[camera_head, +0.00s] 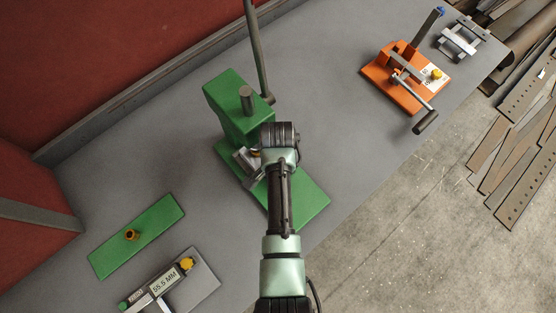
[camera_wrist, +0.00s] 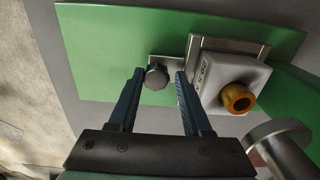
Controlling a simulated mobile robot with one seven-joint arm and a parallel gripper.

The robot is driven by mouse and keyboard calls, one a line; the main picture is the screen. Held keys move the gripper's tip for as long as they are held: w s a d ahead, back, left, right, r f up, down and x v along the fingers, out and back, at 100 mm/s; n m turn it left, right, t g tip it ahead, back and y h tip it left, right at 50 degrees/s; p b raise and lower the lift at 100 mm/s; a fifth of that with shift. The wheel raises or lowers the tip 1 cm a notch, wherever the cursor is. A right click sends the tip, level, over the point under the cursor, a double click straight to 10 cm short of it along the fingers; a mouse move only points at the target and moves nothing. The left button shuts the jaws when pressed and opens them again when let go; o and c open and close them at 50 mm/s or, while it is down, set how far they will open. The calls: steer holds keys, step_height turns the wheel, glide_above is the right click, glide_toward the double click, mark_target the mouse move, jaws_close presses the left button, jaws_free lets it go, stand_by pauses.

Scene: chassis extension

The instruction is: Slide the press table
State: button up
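The green press (camera_head: 235,112) stands on the grey bench, with its flat green base (camera_head: 305,200) reaching toward the front. In the wrist view the base (camera_wrist: 105,50) carries a metal plate, which may be the press table (camera_wrist: 232,45), under a pale block (camera_wrist: 217,75) with a yellow-orange knob (camera_wrist: 238,97). A small dark round knob (camera_wrist: 157,77) sits on a metal bracket left of the block. My gripper (camera_wrist: 159,72) is open, one blue finger on each side of the dark knob. I cannot tell whether either finger touches it. My arm hides much of this in the head view.
A long grey lever (camera_head: 256,50) rises behind the press. An orange clamp fixture (camera_head: 377,73) stands at the back right. A green plate (camera_head: 137,236) and a gauge marked 55.5 MM (camera_head: 165,283) lie at the lower left. A red wall borders the bench.

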step_height(320, 180, up, 13)
steer(key=b, duration=0.1)
stand_by(0.4)
stand_by(0.5)
